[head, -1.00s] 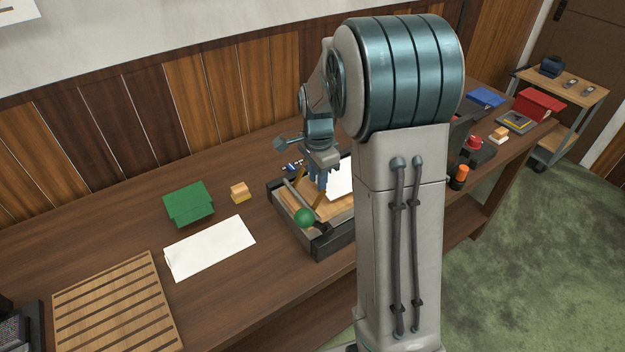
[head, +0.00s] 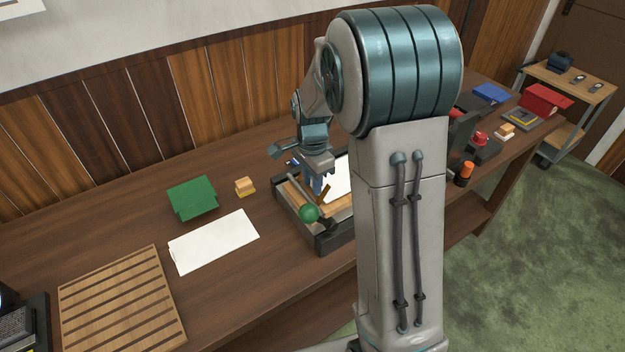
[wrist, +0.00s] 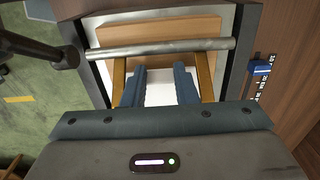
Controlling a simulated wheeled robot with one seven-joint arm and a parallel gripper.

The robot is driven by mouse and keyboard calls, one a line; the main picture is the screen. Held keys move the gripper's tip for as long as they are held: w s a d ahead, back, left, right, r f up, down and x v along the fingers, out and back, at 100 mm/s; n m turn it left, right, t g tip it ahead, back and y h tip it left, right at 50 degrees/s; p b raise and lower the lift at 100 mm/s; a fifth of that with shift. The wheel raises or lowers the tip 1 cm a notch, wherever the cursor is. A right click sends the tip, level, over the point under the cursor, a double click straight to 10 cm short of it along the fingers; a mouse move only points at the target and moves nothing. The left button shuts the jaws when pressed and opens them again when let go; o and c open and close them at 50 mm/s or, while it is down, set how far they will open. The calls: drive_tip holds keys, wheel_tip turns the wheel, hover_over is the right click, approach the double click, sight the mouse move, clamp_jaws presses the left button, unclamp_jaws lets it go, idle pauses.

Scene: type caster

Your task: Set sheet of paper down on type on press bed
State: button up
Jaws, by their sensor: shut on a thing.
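My gripper (head: 317,182) is over the press bed (head: 325,212). In the wrist view my gripper's two blue fingers (wrist: 160,88) are shut on the white sheet of paper (wrist: 159,90), whose visible part lies between and beyond them. The sheet of paper also shows in the head view (head: 338,178), partly hidden behind my arm. It appears low over the bed; I cannot tell whether it touches the type. The type is hidden. A metal roller bar (wrist: 160,49) crosses the bed beyond the fingertips in the wrist view.
A green-knobbed handle (head: 308,214) stands up at the press's near side. A red item (head: 480,138) stands to the right.

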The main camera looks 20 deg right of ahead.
drive_tip(key=shift+f+b, duration=0.5)
drive_tip(key=shift+f, duration=0.15)
drive_tip(key=o, duration=1)
drive_tip(key=shift+r, duration=0.1)
drive_tip(key=shift+r+p, duration=2.15)
drive_tip(key=shift+r, duration=0.85)
